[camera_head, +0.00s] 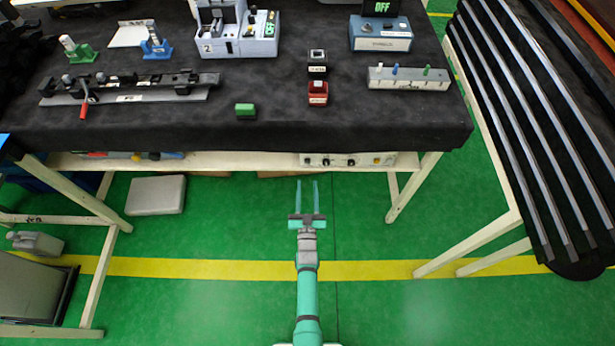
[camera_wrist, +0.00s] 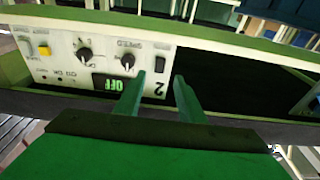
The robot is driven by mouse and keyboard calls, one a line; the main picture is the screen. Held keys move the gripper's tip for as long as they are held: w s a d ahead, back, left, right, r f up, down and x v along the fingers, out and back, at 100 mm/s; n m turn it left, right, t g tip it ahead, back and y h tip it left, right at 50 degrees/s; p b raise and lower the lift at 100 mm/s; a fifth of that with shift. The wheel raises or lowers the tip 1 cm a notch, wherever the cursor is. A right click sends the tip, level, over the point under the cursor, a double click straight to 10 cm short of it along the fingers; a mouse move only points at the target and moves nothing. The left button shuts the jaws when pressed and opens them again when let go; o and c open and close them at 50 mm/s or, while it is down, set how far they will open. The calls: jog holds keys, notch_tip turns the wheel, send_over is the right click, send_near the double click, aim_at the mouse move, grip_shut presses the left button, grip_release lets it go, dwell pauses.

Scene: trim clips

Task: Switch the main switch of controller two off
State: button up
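A cream control box (camera_head: 347,160) with knobs sits on the shelf below the tabletop. In the wrist view a cream panel (camera_wrist: 75,40) appears tilted and upside down. It carries a "2" (camera_wrist: 160,89), a black rocker (camera_wrist: 160,64), two round knobs, a dark display (camera_wrist: 115,84) reading OFF and a yellow button (camera_wrist: 45,51). I cannot tell which control is the main switch, or its position. My gripper (camera_head: 307,183) is open and empty, in front of the shelf. In the wrist view its fingers (camera_wrist: 158,80) point at the panel's "2" end, with no clear contact.
The black-covered tabletop (camera_head: 370,120) overhangs the shelf. On it are a grey-blue device (camera_head: 235,45) also marked 2, a blue box (camera_head: 380,38) with an OFF display, and small fixtures. A table leg (camera_head: 412,190) stands right of the box.

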jog(key=shift+s+f, duration=0.2)
jog(key=shift+s, duration=1.3)
jog(key=shift+s, duration=0.1)
jog(key=s+r+g, duration=0.1)
jog(key=s+r, duration=0.2)
jog(key=s, duration=0.8)
jog(key=s+r+g, duration=0.1)
jog(key=s+r, duration=0.2)
jog(key=s, duration=0.9)
jog(key=s+r+g, duration=0.2)
jog(key=s+r, duration=1.2)
jog(key=r, duration=0.4)
jog(key=shift+d, duration=0.1)
jog(key=shift+c, duration=0.6)
